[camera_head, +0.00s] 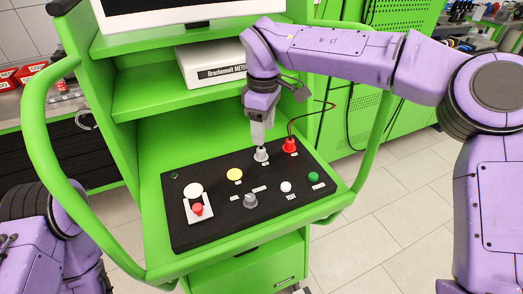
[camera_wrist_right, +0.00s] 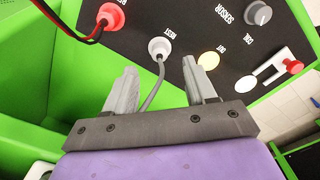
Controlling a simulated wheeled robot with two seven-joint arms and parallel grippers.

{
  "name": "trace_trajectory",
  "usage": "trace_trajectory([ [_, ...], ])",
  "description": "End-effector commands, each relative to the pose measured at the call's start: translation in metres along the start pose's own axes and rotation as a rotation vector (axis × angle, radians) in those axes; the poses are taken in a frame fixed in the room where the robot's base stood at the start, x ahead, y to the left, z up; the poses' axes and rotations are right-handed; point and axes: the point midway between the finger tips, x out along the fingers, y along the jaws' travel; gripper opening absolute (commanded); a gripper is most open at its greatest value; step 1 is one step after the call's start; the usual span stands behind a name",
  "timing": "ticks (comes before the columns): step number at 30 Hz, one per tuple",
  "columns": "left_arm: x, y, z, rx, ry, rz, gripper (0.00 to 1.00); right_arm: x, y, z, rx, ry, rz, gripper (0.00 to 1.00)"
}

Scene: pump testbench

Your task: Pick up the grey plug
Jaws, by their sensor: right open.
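The grey plug (camera_head: 261,154) sits upright in the black control panel (camera_head: 222,224), near its back edge. In the right wrist view the plug (camera_wrist_right: 159,47) is a round light-grey head with a grey cable running toward me. My right gripper (camera_head: 262,141) points down just above the plug and hides part of it in the head view. Its two fingers (camera_wrist_right: 162,66) are apart in the right wrist view. The plug lies between and just beyond the fingertips; I cannot tell whether they touch it. My left arm shows at the lower left, but its gripper is out of view.
A red plug (camera_head: 290,146) with a red and black cable stands close to the right of the grey one. The panel also carries a yellow button (camera_head: 234,174), a grey knob (camera_head: 250,200) and a red switch (camera_head: 197,209). Green cart rails (camera_head: 362,160) flank it.

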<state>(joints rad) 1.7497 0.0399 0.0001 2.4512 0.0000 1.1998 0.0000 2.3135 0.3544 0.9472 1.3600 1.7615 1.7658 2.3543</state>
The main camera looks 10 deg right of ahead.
Motion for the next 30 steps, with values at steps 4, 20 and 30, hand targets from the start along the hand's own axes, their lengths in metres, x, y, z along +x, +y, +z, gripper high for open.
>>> trace_trajectory([
  [4, -0.013, -0.001, -0.006, 0.000, 0.001, 0.000, 0.00, 0.021, -0.002, -0.001, -0.002, -0.006, -0.007, 0.56],
  [20, -0.020, -0.002, -0.009, 0.000, 0.001, 0.001, 0.00, 0.058, -0.002, -0.001, 0.004, -0.002, -0.003, 0.26],
  [30, -0.019, -0.002, -0.009, -0.001, 0.001, 0.001, 0.00, 0.058, -0.002, -0.001, 0.004, -0.003, -0.003, 0.03],
])
